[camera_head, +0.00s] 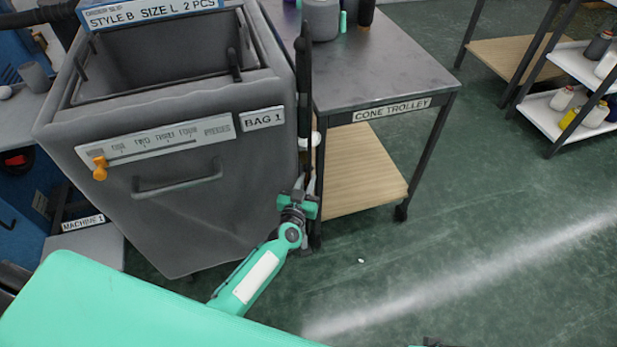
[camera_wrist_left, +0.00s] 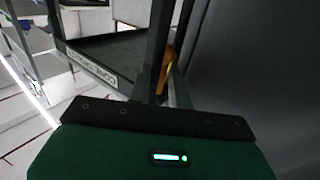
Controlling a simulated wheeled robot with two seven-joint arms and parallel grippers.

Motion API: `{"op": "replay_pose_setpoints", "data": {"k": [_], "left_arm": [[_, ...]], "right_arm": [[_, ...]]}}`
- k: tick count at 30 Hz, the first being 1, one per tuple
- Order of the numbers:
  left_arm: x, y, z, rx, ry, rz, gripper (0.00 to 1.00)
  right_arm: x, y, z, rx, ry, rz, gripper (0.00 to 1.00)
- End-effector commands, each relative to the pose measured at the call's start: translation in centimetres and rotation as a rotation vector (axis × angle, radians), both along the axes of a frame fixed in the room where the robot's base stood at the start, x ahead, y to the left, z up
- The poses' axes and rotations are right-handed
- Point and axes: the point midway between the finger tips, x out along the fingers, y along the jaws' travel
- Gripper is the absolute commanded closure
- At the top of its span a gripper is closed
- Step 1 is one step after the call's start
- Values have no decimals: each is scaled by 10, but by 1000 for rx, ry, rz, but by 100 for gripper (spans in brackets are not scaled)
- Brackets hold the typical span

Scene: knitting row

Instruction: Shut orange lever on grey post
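An orange piece (camera_wrist_left: 167,66), which looks like the lever, shows in the left wrist view beside a dark upright post (camera_wrist_left: 157,45). In the head view the dark upright post (camera_head: 304,80) stands between the grey bag bin and the trolley; the orange piece beside it cannot be made out there. My left gripper (camera_head: 302,186) is at the lower part of this post. In the left wrist view its fingers (camera_wrist_left: 167,84) reach up close to the orange piece. I cannot tell whether they touch it or grip it. My right gripper is not seen.
The grey bag bin (camera_head: 165,215) stands left of my left gripper, with an orange knob (camera_head: 99,168) on its front scale. The cone trolley (camera_head: 390,75) is close on the right. A rack (camera_head: 545,115) with bottles stands far right. Floor between is clear.

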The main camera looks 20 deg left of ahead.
Motion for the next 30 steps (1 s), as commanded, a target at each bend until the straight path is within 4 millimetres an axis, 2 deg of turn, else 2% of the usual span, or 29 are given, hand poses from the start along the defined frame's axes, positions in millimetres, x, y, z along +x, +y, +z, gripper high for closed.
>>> {"op": "replay_pose_setpoints", "data": {"k": [6,17,20,30], "left_arm": [[20,0,-1,0,0,0,80],[24,0,0,0,1,0,80],[24,0,0,0,1,0,100],[24,0,-2,-6,-4,0,100]], "right_arm": [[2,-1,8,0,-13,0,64],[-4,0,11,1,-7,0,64],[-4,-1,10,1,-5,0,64],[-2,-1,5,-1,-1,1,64]]}}
